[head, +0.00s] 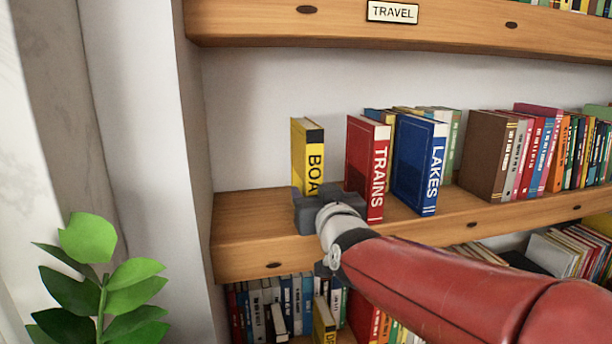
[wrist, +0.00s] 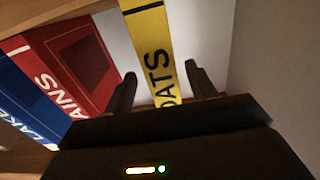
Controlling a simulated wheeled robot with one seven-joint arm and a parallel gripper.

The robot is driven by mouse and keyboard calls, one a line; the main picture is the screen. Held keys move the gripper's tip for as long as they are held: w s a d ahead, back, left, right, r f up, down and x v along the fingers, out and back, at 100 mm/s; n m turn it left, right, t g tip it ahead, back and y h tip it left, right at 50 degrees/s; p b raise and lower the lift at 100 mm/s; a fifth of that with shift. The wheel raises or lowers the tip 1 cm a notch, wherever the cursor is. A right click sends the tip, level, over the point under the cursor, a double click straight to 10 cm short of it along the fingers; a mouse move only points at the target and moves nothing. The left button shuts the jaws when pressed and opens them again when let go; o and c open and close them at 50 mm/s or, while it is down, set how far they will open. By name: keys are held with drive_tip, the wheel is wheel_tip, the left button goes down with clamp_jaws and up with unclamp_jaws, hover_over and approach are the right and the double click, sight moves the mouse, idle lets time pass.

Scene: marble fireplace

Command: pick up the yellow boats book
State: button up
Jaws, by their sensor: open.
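The yellow boats book (head: 300,150) stands upright on the middle wooden shelf, left of a red book marked TRAINS. My gripper (head: 325,200) is in front of its lower part and hides the end of the title. In the wrist view, the yellow spine (wrist: 150,50) with the letters "OATS" lies between the two dark fingers of my open gripper (wrist: 163,88). The fingers are on either side of the spine, with a wider gap on the right.
The red TRAINS book (head: 367,160) and blue LAKES book (head: 420,160) stand close on the right. The shelf (head: 245,225) is bare left of the yellow book, up to the side wall. A leafy plant (head: 95,270) is at lower left. A TRAVEL sign (head: 392,12) is on the shelf above.

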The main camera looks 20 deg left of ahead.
drive_tip(key=x, duration=0.4)
drive_tip(key=shift+w+a+f, duration=0.1)
drive_tip(key=shift+w+a, duration=0.1)
drive_tip(key=shift+a, duration=0.1)
clamp_jaws()
